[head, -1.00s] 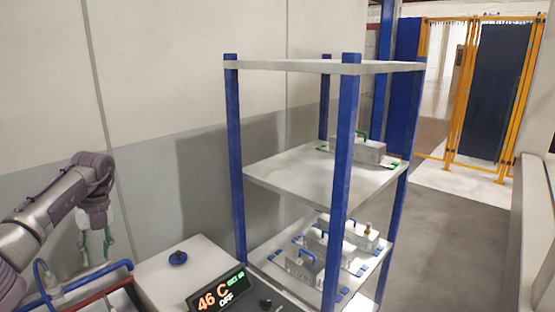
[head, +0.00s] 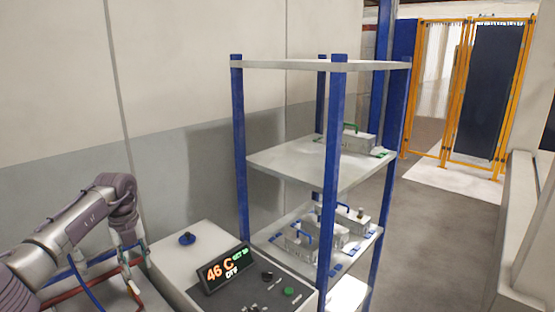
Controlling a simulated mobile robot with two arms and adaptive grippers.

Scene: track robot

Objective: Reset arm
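My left arm comes in from the left with a grey and purple wrist. Its gripper (head: 112,272) points down at the lower left, with its fingers spread apart and nothing seen between them. It is over or beside a red bar (head: 65,293) and a blue hose; I cannot tell whether it touches them. My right gripper is not in view.
A machine box with a display (head: 226,268) reading 46 C, a blue knob (head: 187,239) and a green button (head: 289,292) stands right of the gripper. A blue-post shelf rack (head: 300,162) holds metal boxes with green and blue handles. Floor (head: 437,235) is clear at right.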

